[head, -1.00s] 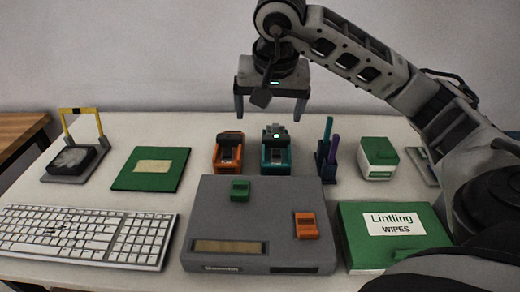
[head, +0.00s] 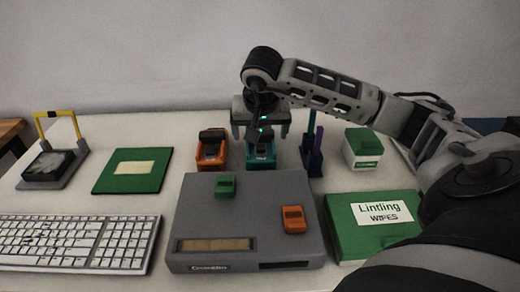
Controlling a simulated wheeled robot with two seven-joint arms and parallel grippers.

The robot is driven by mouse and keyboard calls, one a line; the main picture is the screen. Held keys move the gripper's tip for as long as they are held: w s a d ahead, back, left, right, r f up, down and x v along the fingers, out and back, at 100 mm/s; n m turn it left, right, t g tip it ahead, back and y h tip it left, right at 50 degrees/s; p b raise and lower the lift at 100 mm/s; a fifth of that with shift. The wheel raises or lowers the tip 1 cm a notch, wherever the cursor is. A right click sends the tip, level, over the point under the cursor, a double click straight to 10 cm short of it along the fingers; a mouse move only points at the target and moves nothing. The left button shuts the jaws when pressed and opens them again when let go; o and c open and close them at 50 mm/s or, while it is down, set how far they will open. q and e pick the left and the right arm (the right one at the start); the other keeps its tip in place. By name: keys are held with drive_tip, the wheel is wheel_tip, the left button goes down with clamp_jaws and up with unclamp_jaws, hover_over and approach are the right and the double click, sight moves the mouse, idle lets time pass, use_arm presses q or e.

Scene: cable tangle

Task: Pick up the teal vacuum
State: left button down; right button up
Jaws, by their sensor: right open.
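The teal vacuum (head: 261,159) stands at the back middle of the table, behind the grey box. It is partly hidden by my right gripper. My right gripper (head: 261,138) is open, pointing down over the teal vacuum, with one finger to each side of its upper part. I cannot tell whether the fingers touch it. My left gripper is not in view.
An orange vacuum (head: 211,151) stands close on the left. A dark holder with purple and teal sticks (head: 316,155) stands close on the right. A grey box (head: 248,228) carrying a green piece (head: 225,187) and an orange piece (head: 294,219) is in front.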

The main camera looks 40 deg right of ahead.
drive_tip(key=shift+x, duration=1.2)
drive_tip(key=c, duration=1.3)
drive_tip(key=shift+r, duration=0.1)
drive_tip(key=shift+r, duration=0.75)
drive_tip(key=shift+s+a+r+p, duration=0.25)
drive_tip(key=shift+s+a+r, duration=1.15)
drive_tip(key=shift+s+r, duration=0.5)
drive_tip(key=shift+s+a+r+p, duration=0.25)
drive_tip(key=shift+s+a+r, duration=1.15)
drive_tip(key=shift+s+r, duration=0.5)
drive_tip(key=shift+s+a+r+p, duration=0.25)
drive_tip(key=shift+s+a+r, duration=1.15)
drive_tip(key=shift+s+r, duration=0.5)
